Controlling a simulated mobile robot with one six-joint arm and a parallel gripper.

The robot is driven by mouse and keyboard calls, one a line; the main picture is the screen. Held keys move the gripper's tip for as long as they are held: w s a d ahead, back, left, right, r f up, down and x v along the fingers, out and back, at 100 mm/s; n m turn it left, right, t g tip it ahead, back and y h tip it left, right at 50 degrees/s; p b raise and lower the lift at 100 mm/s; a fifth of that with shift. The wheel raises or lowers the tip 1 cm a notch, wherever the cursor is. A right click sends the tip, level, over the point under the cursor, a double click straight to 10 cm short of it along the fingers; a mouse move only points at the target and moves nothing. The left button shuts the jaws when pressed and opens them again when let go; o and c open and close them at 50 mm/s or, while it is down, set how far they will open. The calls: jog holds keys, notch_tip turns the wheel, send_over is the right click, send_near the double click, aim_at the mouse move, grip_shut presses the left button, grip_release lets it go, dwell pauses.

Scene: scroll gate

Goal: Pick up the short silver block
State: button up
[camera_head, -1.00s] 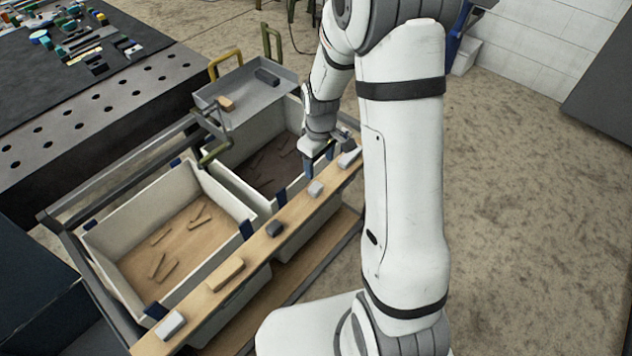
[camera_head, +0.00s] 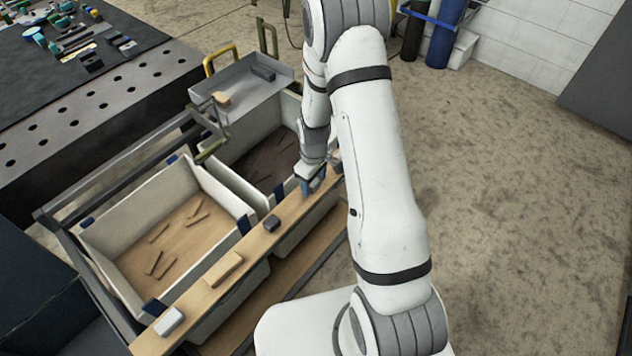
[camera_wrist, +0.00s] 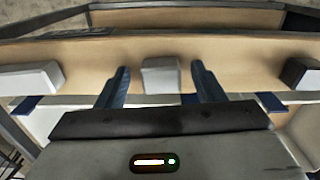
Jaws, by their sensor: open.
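The short silver block (camera_wrist: 161,75) rests on the wooden plank. In the wrist view it stands between the two dark blue fingers of my gripper (camera_wrist: 160,68), with a gap on each side. My gripper is open and holds nothing. In the head view my gripper (camera_head: 313,186) is down at the plank's far half and hides the short block.
On the plank (camera_head: 197,293) are a dark block (camera_head: 272,223), a tan block (camera_head: 223,268) and a pale block (camera_head: 170,321). Another silver block (camera_wrist: 30,78) lies on the other side. Two bins (camera_head: 158,197) (camera_head: 234,151) and a grey tray (camera_head: 245,90) stand beside the plank.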

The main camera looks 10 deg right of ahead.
jog(key=c, duration=1.1)
